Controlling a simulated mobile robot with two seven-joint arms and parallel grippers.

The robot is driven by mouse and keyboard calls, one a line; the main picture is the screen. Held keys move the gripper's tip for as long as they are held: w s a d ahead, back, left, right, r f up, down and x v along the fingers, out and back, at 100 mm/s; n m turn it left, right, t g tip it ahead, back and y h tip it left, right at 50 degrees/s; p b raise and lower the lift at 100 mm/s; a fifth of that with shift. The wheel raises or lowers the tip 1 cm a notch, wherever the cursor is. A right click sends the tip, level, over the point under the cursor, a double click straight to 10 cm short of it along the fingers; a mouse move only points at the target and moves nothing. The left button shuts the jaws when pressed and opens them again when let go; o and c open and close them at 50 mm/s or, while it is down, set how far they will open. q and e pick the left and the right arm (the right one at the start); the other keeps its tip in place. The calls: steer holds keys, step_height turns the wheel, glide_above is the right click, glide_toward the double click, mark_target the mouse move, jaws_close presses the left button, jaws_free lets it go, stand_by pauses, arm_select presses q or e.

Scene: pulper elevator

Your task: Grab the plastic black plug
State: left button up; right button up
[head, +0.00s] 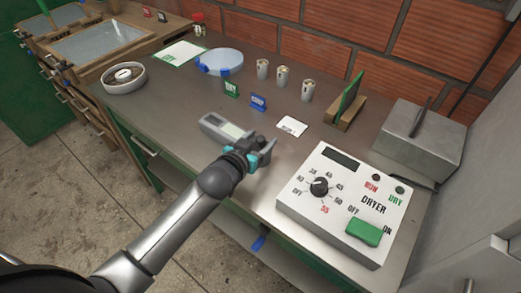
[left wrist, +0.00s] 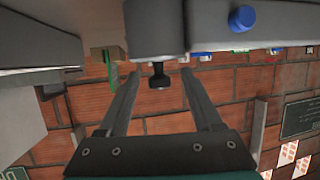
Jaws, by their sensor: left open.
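The black plug (left wrist: 158,76) shows in the left wrist view as a small dark knob with a narrow neck, joined to a grey body (left wrist: 155,32). It lies between the two fingertips of my left gripper (left wrist: 160,88), with a visible gap on each side. My left gripper (head: 265,149) is open, just over the bench beside a grey handheld device (head: 226,127) with a pale screen. In the head view the plug cannot be made out clearly near the fingers. My right gripper is not in view.
A white dryer panel (head: 335,205) with a dial and green switch stands to the right. Green (head: 232,88) and blue (head: 258,102) tags, a white card (head: 292,127) and several metal cups (head: 282,76) are behind. A brick wall (head: 345,40) bounds the bench.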

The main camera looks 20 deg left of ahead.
arm_select(q)
steer(key=shift+b+x, duration=0.35)
steer(key=shift+x, duration=1.5)
steer(key=shift+s+f, duration=0.1)
jaws_close()
